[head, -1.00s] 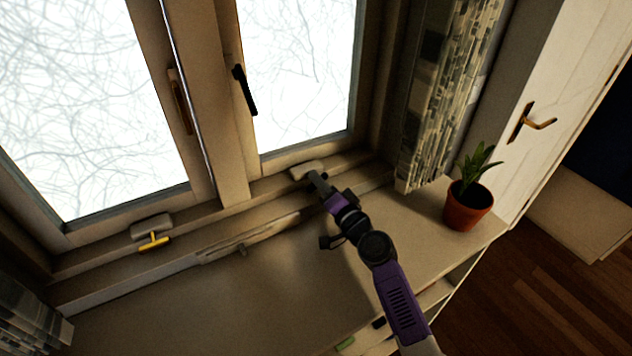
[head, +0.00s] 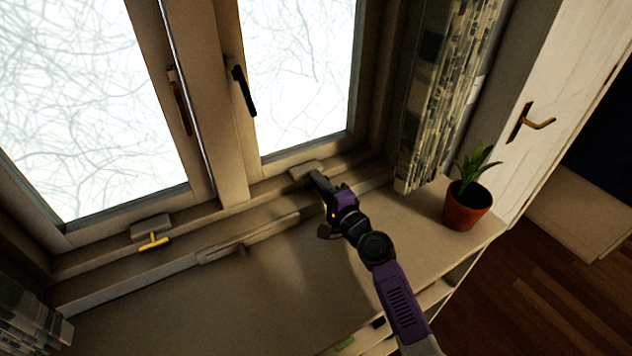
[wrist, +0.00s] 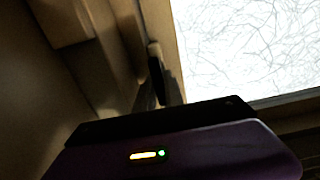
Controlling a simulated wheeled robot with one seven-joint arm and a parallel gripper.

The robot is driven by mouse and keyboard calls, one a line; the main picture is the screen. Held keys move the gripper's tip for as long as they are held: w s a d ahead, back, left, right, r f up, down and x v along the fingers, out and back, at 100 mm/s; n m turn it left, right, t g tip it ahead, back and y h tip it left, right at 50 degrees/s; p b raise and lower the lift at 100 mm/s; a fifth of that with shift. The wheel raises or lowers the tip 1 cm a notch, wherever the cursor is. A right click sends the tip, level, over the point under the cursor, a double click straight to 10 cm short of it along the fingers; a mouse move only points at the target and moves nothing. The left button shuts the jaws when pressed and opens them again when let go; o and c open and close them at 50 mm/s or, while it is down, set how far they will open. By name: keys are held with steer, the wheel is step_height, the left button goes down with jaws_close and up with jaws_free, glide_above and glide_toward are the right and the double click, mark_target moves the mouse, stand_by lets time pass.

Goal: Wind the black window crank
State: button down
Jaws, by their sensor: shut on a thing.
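The black window crank is mostly hidden at my gripper. Its grey housing (head: 304,170) shows on the lower window frame, under the right pane. My gripper (head: 318,182) is at the front of this housing, shut on the crank. The fingers and the crank are too dark and small to tell apart clearly. In the wrist view my purple and black gripper body fills the bottom and hides the fingertips.
A yellow crank (head: 153,242) sits on a like housing at the left. A black window handle (head: 244,91) and a brown handle (head: 180,104) are above. A potted plant (head: 467,203) stands right of my arm. The sill (head: 200,305) is mostly clear at front left.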

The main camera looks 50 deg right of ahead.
steer(key=shift+w+a, duration=0.1)
steer(key=shift+a, duration=0.15)
steer(key=c, duration=1.5)
jaws_free()
steer(key=shift+o, duration=0.3)
steer(key=shift+d, duration=0.1)
steer(key=b+v, duration=0.1)
steer(key=v, duration=0.6)
steer(key=shift+s+r, duration=0.1)
steer(key=shift+s, duration=0.3)
